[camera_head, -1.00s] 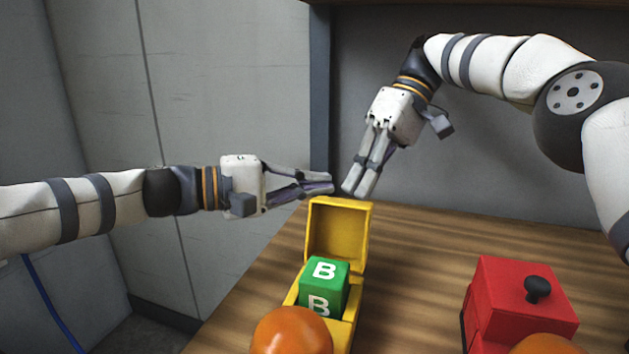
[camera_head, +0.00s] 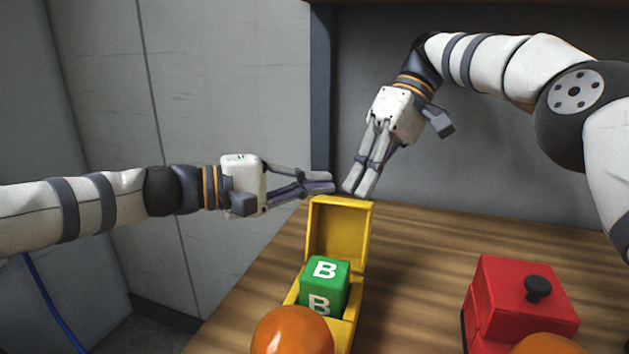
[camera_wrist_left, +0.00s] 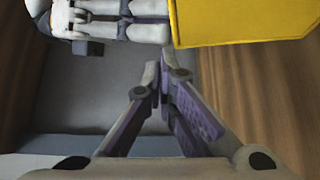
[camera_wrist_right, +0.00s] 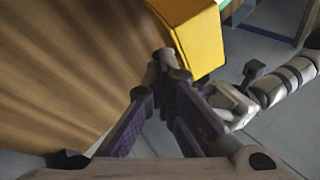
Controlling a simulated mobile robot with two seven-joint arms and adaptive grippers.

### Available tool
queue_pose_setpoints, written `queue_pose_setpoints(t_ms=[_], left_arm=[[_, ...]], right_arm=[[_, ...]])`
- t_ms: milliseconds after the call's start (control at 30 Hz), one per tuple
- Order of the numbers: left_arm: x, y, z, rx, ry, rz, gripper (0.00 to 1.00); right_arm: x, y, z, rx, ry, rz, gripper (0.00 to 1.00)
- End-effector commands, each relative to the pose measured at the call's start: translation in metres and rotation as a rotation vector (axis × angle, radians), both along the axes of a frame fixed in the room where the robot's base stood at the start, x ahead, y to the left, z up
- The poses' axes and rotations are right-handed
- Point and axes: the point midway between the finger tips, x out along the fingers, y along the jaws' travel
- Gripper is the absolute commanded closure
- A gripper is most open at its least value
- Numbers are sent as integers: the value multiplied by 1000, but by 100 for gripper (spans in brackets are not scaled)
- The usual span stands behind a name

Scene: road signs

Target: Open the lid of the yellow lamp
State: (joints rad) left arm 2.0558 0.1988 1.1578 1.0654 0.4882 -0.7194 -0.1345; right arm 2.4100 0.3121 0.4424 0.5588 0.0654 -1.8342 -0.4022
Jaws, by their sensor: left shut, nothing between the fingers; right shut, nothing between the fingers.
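The yellow lamp (camera_head: 339,235) is a box on the table with its lid raised upright at the back. A green block with white letters B (camera_head: 325,285) sits inside it, and an orange dome (camera_head: 292,331) is at its front. My left gripper (camera_head: 331,186) is shut and empty, just above and behind the lid's top edge. My right gripper (camera_head: 354,192) is shut and empty beside it, pointing down behind the lid. The yellow lid also shows in the left wrist view (camera_wrist_left: 240,20) and in the right wrist view (camera_wrist_right: 195,40).
A red box (camera_head: 515,298) with a black knob (camera_head: 538,289) stands to the right, with a second orange dome (camera_head: 545,344) at its front. The wooden table (camera_head: 420,250) is clear between the two boxes. A grey wall rises behind.

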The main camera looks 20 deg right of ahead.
Motion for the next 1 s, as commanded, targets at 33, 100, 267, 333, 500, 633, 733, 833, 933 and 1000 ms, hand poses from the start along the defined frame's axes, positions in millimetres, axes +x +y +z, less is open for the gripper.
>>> queue_pose_setpoints(t_ms=[33, 100, 267, 333, 500, 633, 733, 833, 933, 1000], left_arm=[[0, 0, 0, 0, 0, 0, 100], [0, 0, 0, 0, 0, 0, 100], [0, 0, 0, 0, 0, 0, 100], [0, 0, 0, 0, 0, 0, 100], [0, 0, 0, 0, 0, 0, 100], [0, 0, 0, 0, 0, 0, 100], [0, 0, 0, 0, 0, 0, 100], [3, -2, -1, 0, 0, 1, 100], [11, -8, -3, 1, 0, 1, 100], [18, -13, -4, 2, -2, 1, 100]], right_arm=[[0, 0, 0, 0, 0, 0, 100], [0, 0, 0, 0, 0, 0, 100], [0, 0, 0, 0, 0, 0, 74], [0, 0, 0, 0, 0, 0, 61], [0, 0, 0, 0, 0, 0, 61], [0, 0, 0, 0, 0, 0, 61], [0, 0, 0, 0, 0, 0, 61], [0, 0, 0, 0, 0, 0, 61], [0, 0, 0, 0, 0, 0, 61], [0, 0, 0, 0, 0, 0, 61]])
